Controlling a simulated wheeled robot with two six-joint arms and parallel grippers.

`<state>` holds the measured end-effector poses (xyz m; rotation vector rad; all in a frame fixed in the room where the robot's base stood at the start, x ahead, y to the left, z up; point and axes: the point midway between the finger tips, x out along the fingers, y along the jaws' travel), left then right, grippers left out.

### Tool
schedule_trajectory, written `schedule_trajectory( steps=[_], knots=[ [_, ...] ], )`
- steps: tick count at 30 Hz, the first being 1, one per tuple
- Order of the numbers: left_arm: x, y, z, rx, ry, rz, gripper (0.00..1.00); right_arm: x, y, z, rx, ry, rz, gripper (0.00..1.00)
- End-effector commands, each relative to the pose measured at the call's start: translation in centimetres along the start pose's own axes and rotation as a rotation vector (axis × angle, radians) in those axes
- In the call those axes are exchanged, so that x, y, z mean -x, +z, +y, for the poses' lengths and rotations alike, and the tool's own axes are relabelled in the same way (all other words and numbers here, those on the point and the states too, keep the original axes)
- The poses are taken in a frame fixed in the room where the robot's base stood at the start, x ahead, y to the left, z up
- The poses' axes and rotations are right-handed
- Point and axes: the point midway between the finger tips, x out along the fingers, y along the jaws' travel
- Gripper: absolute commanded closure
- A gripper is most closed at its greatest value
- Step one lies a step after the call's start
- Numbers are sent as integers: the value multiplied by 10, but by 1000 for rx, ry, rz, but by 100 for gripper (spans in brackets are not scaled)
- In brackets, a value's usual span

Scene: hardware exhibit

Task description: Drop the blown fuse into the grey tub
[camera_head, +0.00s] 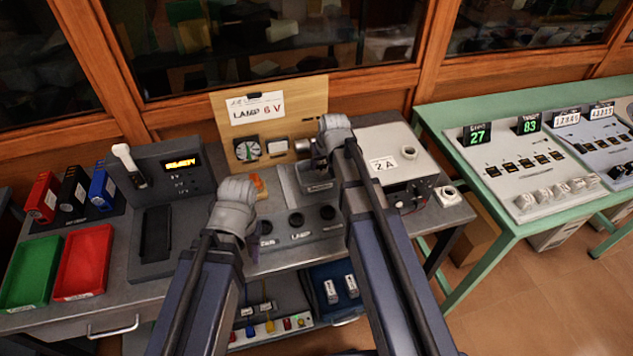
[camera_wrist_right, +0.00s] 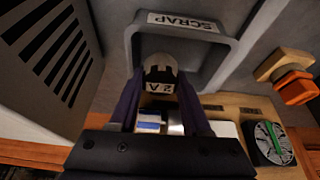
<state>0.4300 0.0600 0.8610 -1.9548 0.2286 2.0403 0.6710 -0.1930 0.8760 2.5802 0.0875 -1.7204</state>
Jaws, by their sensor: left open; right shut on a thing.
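The fuse (camera_wrist_right: 162,72), a dark and grey piece marked 2 A, is held between the fingertips of my right gripper (camera_wrist_right: 162,88), which is shut on it. In the right wrist view the fuse shows in front of the grey tub (camera_wrist_right: 226,62), labelled SCRAP. I cannot tell how far it is above the tub floor. In the head view the tub (camera_head: 318,186) stands below my right gripper (camera_head: 312,163), whose fingers are partly hidden. My left gripper (camera_head: 249,238) is open and apart from the tub, over the bench to its left; its fingertips are mostly hidden.
The LAMP 6 V board (camera_head: 301,104) stands behind the tub. A pale box marked 2 A (camera_head: 384,142) is to the right. A red tray (camera_head: 83,262) and a green tray (camera_head: 32,272) lie at the left. A dark display unit (camera_head: 180,165) stands beside my left gripper.

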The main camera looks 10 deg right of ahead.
Motion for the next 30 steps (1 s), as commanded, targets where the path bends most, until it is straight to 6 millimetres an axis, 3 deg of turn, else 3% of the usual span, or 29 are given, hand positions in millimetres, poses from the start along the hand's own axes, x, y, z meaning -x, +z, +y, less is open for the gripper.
schedule_trajectory(
  steps=[5, 6, 15, 24, 30],
  knots=[
    [1, 0, 0, 0, 0, 0, 50, 1, 0, 0, 0, 0, 0, 100],
    [1, 0, 0, 0, 0, 0, 50, 1, 0, 0, 0, 0, 0, 51],
    [1, 0, 0, 0, 0, 0, 50, 1, 0, 0, 0, 0, 0, 18],
    [2, 0, 0, 0, 0, 0, 50, 2, 0, 0, 0, 0, 0, 17],
    [13, 1, -1, 0, 0, 0, 50, 13, -1, 0, 0, 0, 0, 17]
  ],
)
